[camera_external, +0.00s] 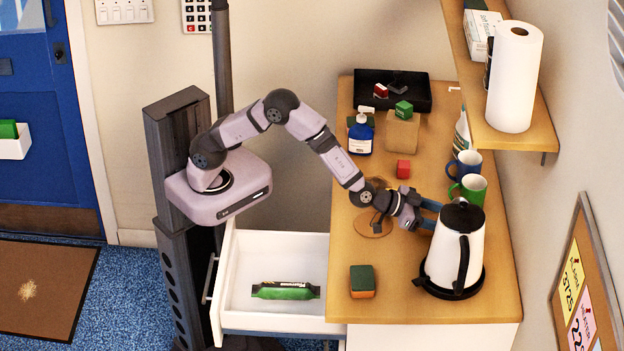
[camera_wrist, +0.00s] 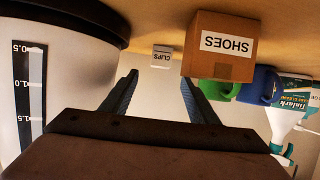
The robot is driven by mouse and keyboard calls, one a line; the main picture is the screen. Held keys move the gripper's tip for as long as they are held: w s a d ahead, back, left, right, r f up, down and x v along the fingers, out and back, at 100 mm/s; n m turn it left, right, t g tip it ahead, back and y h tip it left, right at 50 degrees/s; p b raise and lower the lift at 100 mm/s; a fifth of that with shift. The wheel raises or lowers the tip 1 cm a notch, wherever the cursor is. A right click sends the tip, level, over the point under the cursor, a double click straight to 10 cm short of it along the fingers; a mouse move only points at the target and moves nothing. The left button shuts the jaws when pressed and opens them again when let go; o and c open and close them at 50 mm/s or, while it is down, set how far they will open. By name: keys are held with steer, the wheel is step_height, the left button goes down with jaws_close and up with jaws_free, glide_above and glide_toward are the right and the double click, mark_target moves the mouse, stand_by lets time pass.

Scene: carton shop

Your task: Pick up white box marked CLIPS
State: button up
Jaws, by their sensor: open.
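The small white box marked CLIPS (camera_wrist: 162,57) shows in the wrist view, with its lettering upside down. It stands on the wooden counter beyond my fingertips, roughly in line with the space between them. My gripper (camera_wrist: 160,78) is open and empty, with a visible gap to the box. In the outside view my gripper (camera_external: 437,214) is low over the counter, beside the kettle. I cannot make out the CLIPS box in that view.
The white kettle (camera_external: 444,255) stands close beside my gripper; its side (camera_wrist: 60,85) fills the wrist view's left. A brown SHOES box (camera_wrist: 221,45) is right of the CLIPS box. Green (camera_external: 471,188) and blue (camera_external: 464,165) mugs stand nearby. An open drawer (camera_external: 245,310) is at lower left.

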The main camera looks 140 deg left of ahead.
steer(key=shift+b+x, duration=0.6)
steer(key=shift+x, duration=3)
steer(key=shift+s, duration=0.1)
steer(key=shift+c, duration=0.3)
steer(key=c, duration=1.1)
step_height(320, 180, up, 10)
steer(key=shift+p, duration=1)
steer(key=shift+s, duration=0.1)
